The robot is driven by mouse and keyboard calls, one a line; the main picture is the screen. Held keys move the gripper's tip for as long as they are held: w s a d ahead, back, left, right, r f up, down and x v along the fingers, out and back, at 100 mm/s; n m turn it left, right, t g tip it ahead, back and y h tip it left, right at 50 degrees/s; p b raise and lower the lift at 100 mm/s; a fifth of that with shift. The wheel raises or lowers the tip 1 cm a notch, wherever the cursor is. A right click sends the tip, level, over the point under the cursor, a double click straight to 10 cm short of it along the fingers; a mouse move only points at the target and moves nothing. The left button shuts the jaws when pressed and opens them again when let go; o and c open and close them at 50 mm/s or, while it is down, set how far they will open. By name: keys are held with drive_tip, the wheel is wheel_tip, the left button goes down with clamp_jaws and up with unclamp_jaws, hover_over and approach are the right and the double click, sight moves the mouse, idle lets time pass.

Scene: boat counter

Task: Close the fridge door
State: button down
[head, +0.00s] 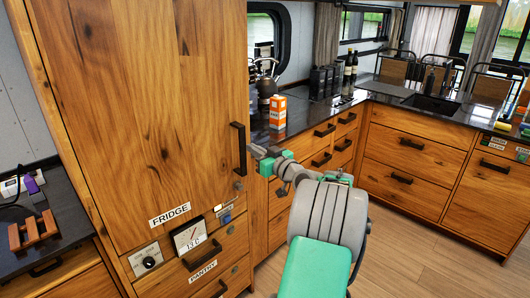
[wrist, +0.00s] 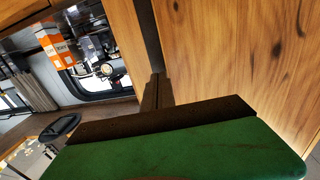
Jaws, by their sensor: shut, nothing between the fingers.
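The fridge door (head: 140,110) is the tall wooden panel at the left of the head view, marked by a FRIDGE label (head: 170,214). It looks flush or nearly flush with its cabinet; I cannot tell whether a small gap is left. Its black handle (head: 238,150) is upright near the right edge. My gripper (head: 264,161) is shut and empty, just right of the handle; contact cannot be told. In the wrist view its green and dark finger parts (wrist: 165,128) fill the bottom, with the door's wood (wrist: 235,55) close at the right.
A counter runs behind my arm, with an orange-white carton (head: 278,112), a kettle (head: 266,85) and bottles (head: 350,72). Wooden drawers (head: 410,180) stand at the right. The floor (head: 420,260) at lower right is clear. PANTRY drawers (head: 205,270) lie below the fridge.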

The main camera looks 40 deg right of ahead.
drive_tip(key=shift+w+d, duration=0.1)
drive_tip(key=shift+w, duration=0.6)
